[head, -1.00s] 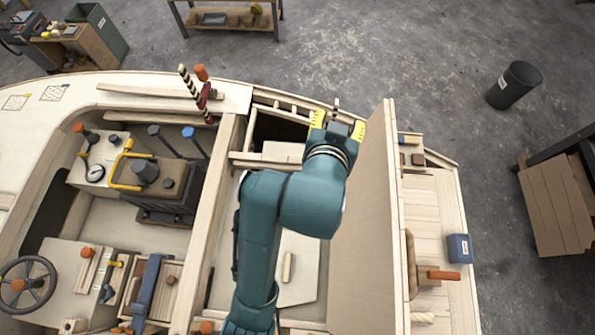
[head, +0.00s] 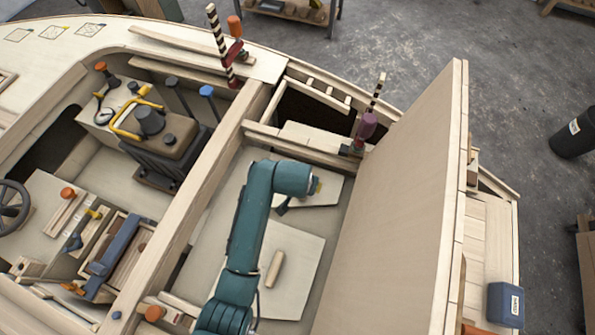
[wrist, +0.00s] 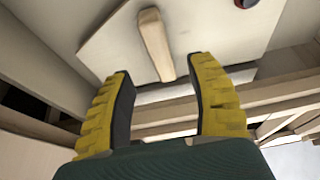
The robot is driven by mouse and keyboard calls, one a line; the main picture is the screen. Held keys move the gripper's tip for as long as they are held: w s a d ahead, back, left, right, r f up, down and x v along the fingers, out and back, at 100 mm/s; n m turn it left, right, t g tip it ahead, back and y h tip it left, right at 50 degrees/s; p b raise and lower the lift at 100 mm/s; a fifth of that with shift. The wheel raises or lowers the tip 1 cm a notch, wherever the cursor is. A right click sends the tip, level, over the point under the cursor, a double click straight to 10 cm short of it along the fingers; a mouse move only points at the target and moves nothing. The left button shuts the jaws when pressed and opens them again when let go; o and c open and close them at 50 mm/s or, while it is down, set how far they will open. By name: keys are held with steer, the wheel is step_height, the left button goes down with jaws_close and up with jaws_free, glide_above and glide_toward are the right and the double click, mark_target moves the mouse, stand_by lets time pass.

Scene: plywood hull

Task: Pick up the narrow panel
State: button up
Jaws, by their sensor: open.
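A pale flat panel (head: 297,262) with a raised wooden bar (head: 275,268) lies on the floor of the right-hand hull bay; I take it for the narrow panel. The wrist view shows the panel (wrist: 105,48) and its bar (wrist: 155,42) beyond my fingers. My gripper (wrist: 160,68) is open and empty, with yellow-backed fingers either side of the bar's near end in that picture, apparently short of touching it. In the head view my gripper (head: 317,187) is mostly hidden by my wrist, above a second pale piece (head: 325,192) behind the panel.
A tall upright board (head: 400,195) walls the bay's right side. A long beam (head: 185,205) bounds the left. A maroon-handled clamp (head: 366,127) and a red one (head: 232,52) stand at the far side. A blue box (head: 505,304) sits at the right.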

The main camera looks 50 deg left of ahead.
steer(key=b+x, duration=0.2)
steer(key=x, duration=0.3)
steer(key=shift+w+a+f+b, duration=0.2)
steer(key=shift+f+b, duration=0.1)
steer(key=shift+b, duration=0.1)
steer(key=shift+c, duration=0.4)
steer(key=shift+s, duration=0.1)
jaws_close()
